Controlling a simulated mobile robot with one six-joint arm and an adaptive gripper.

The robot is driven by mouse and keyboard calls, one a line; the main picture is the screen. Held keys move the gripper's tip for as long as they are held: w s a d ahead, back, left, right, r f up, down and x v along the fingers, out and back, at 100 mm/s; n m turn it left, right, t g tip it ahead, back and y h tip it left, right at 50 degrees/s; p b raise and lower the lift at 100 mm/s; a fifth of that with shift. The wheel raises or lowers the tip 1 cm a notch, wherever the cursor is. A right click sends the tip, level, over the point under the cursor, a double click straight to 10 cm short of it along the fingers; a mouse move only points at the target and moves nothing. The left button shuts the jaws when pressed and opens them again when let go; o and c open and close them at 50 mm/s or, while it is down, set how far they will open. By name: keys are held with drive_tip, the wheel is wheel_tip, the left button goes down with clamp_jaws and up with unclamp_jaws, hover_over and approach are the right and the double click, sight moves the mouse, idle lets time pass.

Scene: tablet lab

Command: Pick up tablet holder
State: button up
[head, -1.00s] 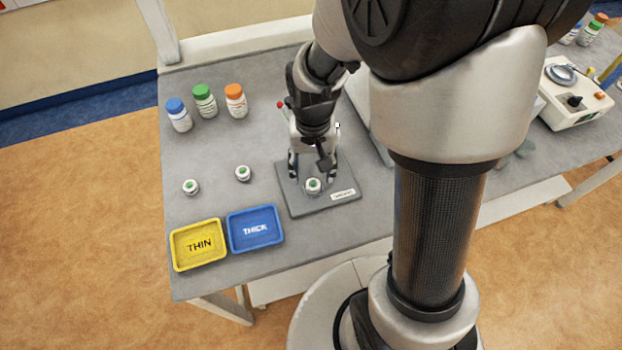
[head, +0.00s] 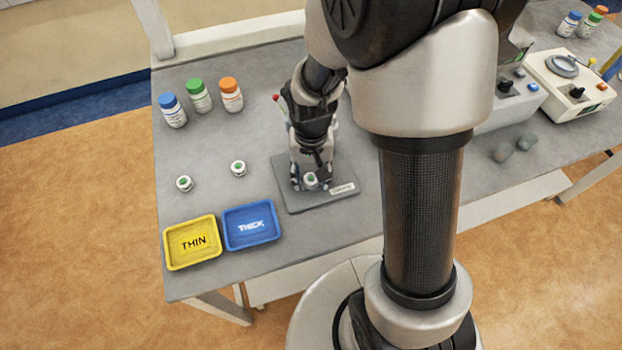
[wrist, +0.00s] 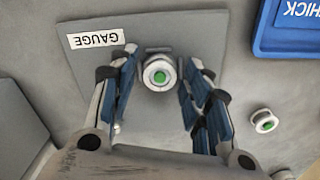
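A small white round tablet holder with a green centre (head: 311,180) stands on the grey gauge plate (head: 332,196). In the wrist view, the same holder (wrist: 159,75) is between the fingertips of my gripper (wrist: 163,62), near the plate's labelled edge. My gripper (head: 311,185) is low over the plate, with a finger on each side of the holder. The fingers are apart, and a narrow gap shows between them and the holder in the wrist view. Two similar holders stand on the table to the left, one nearer (head: 238,168) and one farther left (head: 184,183).
A yellow THIN tray (head: 192,264) and a blue THICK tray (head: 251,242) lie at the table's front left. Blue-, green- and orange-capped bottles (head: 199,97) stand behind. White instruments (head: 570,85) stand at right.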

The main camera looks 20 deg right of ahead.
drive_tip(key=c, duration=0.8)
drive_tip(key=shift+o, duration=0.2)
